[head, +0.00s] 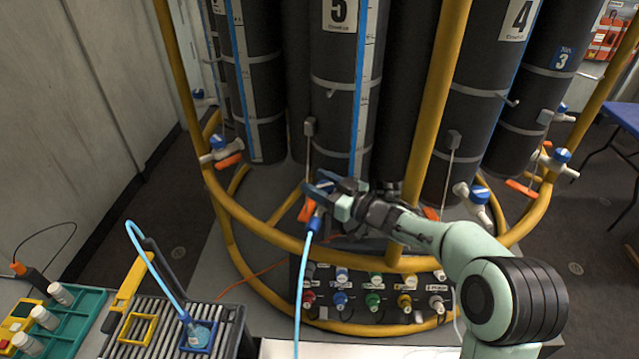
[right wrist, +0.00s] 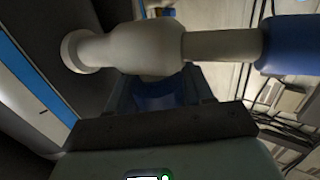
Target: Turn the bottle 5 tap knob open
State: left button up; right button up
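Bottle 5 (head: 335,110) is a tall dark cylinder with a white "5" label, standing in the yellow tube frame. Its tap is low in front and mostly hidden by my right gripper (head: 332,198) in the head view. In the right wrist view the white tap body (right wrist: 140,48) lies across the top, with a blue hose end (right wrist: 290,45) at its right. The blue tap knob (right wrist: 162,93) sits between the two fingers of my right gripper and fills the gap; the fingers look closed on it. A light blue hose (head: 301,285) hangs down from the tap. My left gripper is not in view.
Yellow frame tubes (head: 436,95) rise close to my right arm. Other taps with blue knobs hang at left (head: 219,143) and right (head: 480,195). A panel of coloured connectors (head: 374,300) stands below. A slatted tray (head: 150,340) and a green rack (head: 85,310) are at lower left.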

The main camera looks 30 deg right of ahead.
jog(key=shift+o, duration=1.3)
